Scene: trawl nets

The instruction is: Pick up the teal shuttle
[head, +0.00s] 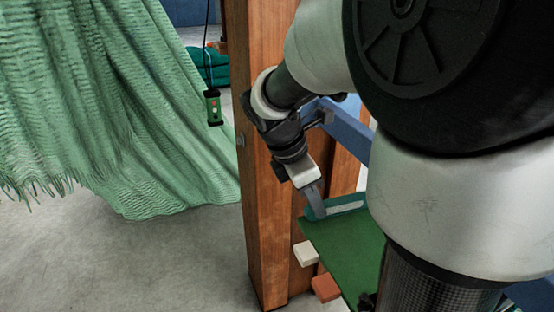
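The teal shuttle (350,203) lies at the far end of a green board (345,245), to the right of the wooden post. It is a long, narrow teal piece with a pale strip along its middle. My gripper (316,210) points down at the shuttle's left end, and its grey finger overlaps that end in the head view. I see the gripper side-on, so the gap between its fingers is hidden. I cannot tell whether it touches the shuttle.
A thick wooden post (262,190) stands close left of my gripper. A blue beam (347,133) runs behind my wrist. A white block (306,253) and an orange block (326,287) jut from the board's left edge. Green netting (110,110) and a hanging control pendant (213,107) are left.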

